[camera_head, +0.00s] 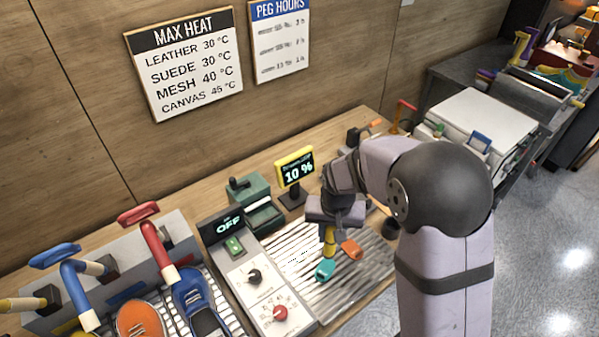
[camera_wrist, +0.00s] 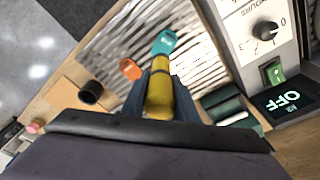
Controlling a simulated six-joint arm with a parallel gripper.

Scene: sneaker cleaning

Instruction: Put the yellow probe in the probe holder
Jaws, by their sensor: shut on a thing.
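My gripper (camera_head: 331,224) is shut on the yellow probe (camera_head: 329,242), which points down over the ridged silvery mat (camera_head: 300,262). In the wrist view the yellow probe (camera_wrist: 159,95) sits between the two dark fingers of my gripper (camera_wrist: 160,84). A teal piece (camera_head: 325,269) shows just past the probe's lower end; I cannot tell whether they touch. It also shows in the wrist view (camera_wrist: 164,42). No part is clearly marked as the probe holder. A green block with a slot-like top (camera_head: 249,191) and a dark round cup (camera_wrist: 91,92) stand nearby.
An orange piece (camera_head: 351,249) lies on the mat beside the teal one. A yellow-framed display (camera_head: 296,168) reading 10 % stands behind my gripper. A control box (camera_head: 262,285) showing OFF is at left, with sneakers (camera_head: 198,303) on pegs beyond it.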

